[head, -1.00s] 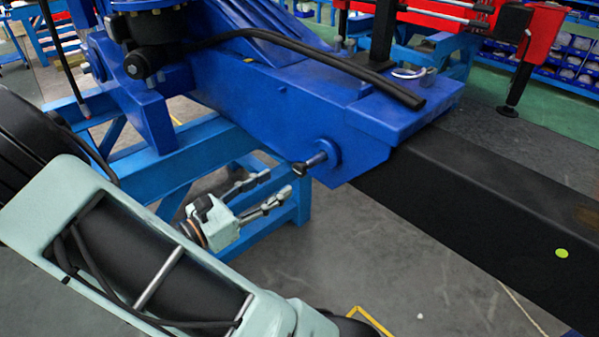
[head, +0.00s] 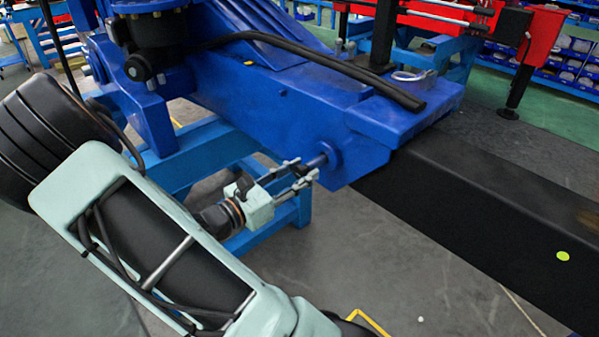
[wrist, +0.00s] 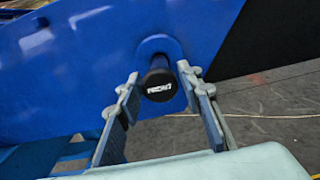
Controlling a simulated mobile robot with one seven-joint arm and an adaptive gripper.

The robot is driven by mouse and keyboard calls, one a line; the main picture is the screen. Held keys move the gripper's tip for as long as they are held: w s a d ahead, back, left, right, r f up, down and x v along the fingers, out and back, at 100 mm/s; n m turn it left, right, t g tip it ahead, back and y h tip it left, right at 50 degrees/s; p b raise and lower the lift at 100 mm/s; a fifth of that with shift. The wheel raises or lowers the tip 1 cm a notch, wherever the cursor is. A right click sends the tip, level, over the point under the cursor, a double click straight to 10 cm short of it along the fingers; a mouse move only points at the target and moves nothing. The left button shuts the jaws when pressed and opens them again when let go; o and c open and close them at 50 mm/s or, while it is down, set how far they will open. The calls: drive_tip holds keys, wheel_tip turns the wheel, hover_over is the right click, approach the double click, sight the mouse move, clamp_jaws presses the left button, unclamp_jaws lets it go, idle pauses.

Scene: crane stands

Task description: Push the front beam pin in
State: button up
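The front beam pin (head: 318,161) sticks out of a round boss on the side of the blue beam (head: 270,110). In the wrist view the pin (wrist: 160,82) shows its dark end cap with white lettering, facing the camera. My gripper (head: 302,170) is at the pin, its two fingers spread to either side of the pin's end. In the wrist view my gripper (wrist: 160,86) is open, with a gap between each fingertip and the pin. I cannot tell how deep the pin sits in the boss.
A long black beam (head: 480,220) runs from the blue beam toward the lower right. A light blue stand (head: 265,222) is below and behind my gripper. Open grey floor (head: 380,270) lies below the beam.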

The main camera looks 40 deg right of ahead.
sight(308, 167)
clamp_jaws()
drive_tip(key=shift+d, duration=0.1)
drive_tip(key=shift+w+d+r, duration=0.1)
drive_tip(key=shift+d, duration=1.05)
drive_tip(key=shift+w+d, duration=0.1)
drive_tip(key=shift+d, duration=1)
unclamp_jaws()
drive_tip(key=o, duration=0.4)
drive_tip(key=shift+d, duration=0.2)
drive_tip(key=shift+o, duration=0.2)
drive_tip(key=shift+a, duration=0.15)
